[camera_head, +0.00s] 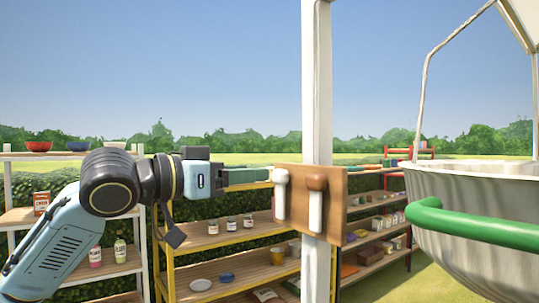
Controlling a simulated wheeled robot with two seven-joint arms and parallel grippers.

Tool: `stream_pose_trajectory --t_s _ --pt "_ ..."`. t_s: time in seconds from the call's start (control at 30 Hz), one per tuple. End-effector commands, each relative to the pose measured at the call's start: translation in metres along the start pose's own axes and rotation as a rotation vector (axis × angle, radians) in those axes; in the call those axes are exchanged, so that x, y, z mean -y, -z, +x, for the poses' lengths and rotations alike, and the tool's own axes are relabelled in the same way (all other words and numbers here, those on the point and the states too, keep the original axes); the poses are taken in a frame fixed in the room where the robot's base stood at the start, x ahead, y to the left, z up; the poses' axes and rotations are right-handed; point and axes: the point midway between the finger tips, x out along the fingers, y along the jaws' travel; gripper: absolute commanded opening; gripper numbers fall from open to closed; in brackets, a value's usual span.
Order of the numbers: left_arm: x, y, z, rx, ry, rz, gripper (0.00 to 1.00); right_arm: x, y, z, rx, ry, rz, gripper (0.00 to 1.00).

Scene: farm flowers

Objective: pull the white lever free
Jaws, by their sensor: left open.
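A wooden board (348,183) is fixed to a white post (316,90). On the board hang two levers. The white lever (280,203) is on the left, with a pale knob on top. The other lever (316,212) has a brown knob and a white shaft. My left gripper (268,174) reaches in from the left, with its green fingers pointing right at the white lever's knob. It is open. Its tips are at or just beside the knob; I cannot tell whether they touch it. My right gripper is not in view.
A large pale basket (475,190) with a green rail (478,226) hangs at the right. Behind the post stand shelves (230,238) with jars, bowls and boxes. Open sky and grass lie beyond. The space above my left arm is clear.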

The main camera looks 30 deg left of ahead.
Motion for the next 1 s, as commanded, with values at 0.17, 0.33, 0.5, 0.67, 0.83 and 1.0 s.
stream_pose_trajectory --t_s 0.17,0.33,0.5,0.67,0.83,1.0 --pt "-0.001 0.004 0.030 -0.001 -0.004 -0.002 0.53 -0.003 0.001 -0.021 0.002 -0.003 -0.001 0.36" --pt "0.000 0.002 0.049 -0.002 -0.002 -0.002 0.53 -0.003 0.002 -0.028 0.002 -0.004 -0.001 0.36" --pt "0.000 0.000 0.056 -0.001 0.000 0.001 0.53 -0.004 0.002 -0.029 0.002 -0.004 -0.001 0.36" --pt "0.000 0.000 0.057 -0.001 0.000 0.001 0.53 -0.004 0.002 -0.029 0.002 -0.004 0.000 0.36" --pt "0.000 0.000 0.057 0.000 0.000 0.001 0.40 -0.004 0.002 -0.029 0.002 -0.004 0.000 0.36" --pt "0.000 0.000 0.057 0.000 0.000 0.001 0.17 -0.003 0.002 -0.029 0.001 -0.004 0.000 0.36"
